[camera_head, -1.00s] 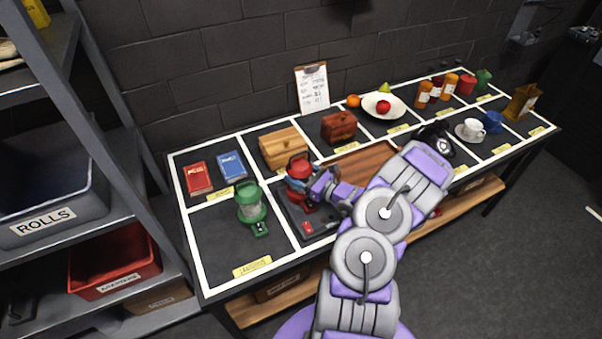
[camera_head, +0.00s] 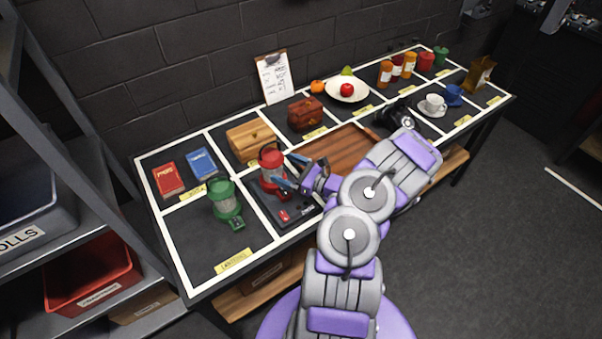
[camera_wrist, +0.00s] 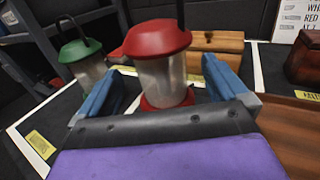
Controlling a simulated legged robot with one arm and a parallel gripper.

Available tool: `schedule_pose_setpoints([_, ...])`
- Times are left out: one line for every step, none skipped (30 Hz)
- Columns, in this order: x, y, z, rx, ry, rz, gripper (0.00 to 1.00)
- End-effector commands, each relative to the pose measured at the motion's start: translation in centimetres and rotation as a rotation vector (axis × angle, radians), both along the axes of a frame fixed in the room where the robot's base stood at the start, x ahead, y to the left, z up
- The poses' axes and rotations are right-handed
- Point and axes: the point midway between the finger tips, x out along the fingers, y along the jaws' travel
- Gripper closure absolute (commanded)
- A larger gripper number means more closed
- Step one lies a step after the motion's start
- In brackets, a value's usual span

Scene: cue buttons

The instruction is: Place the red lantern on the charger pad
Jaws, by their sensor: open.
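The red lantern (camera_head: 273,168) stands upright on the dark charger pad (camera_head: 284,208), which has a small red patch near its front. In the wrist view the red lantern (camera_wrist: 159,62) stands between my gripper's two blue fingers, with room showing beside it. My gripper (camera_head: 291,172) is open, at the lantern's right side in the head view. Its fingers hide part of the lantern and the pad. A green lantern (camera_head: 226,203) stands in the cell to the left, and also shows in the wrist view (camera_wrist: 86,65).
A wooden box (camera_head: 252,141) stands behind the red lantern. Red and blue books (camera_head: 168,178) lie at the back left. A brown wooden tray (camera_head: 345,147) lies to the right, partly behind my arm.

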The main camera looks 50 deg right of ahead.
Motion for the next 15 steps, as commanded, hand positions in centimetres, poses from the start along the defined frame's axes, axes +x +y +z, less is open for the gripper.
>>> schedule_pose_setpoints([-1.1,-0.4,0.1,0.001,0.001,-0.005,0.0])
schedule_pose_setpoints([-1.7,-0.5,0.1,0.001,0.001,-0.003,0.0])
schedule_pose_setpoints([-2.4,-0.7,0.1,0.001,0.001,-0.003,0.0])
schedule_pose_setpoints([-2.9,-0.8,0.1,0.001,0.001,-0.003,0.0])
schedule_pose_setpoints([-3.4,-0.9,0.1,0.001,0.001,-0.002,0.0])
schedule_pose_setpoints([-3.9,-1.0,0.1,0.0,0.001,-0.003,0.0])
schedule_pose_setpoints([-4.3,-1.0,0.1,-0.001,0.001,-0.002,0.0])
schedule_pose_setpoints([-4.6,-1.1,0.1,-0.002,0.0,-0.001,0.0])
schedule_pose_setpoints([-5.0,-1.1,0.2,-0.002,0.0,-0.002,0.0])
schedule_pose_setpoints([-5.2,-1.1,0.2,-0.003,0.0,-0.001,0.0])
schedule_pose_setpoints([-5.4,-1.1,0.2,-0.004,0.0,0.0,0.0])
schedule_pose_setpoints([-5.6,-1.0,0.2,-0.005,0.0,0.002,0.0])
schedule_pose_setpoints([-5.6,-0.9,0.4,-0.008,-0.002,0.008,0.0])
schedule_pose_setpoints([-5.4,-0.6,0.6,-0.013,-0.004,0.019,0.0])
schedule_pose_setpoints([-5.1,-0.1,1.1,-0.024,-0.009,0.041,0.0])
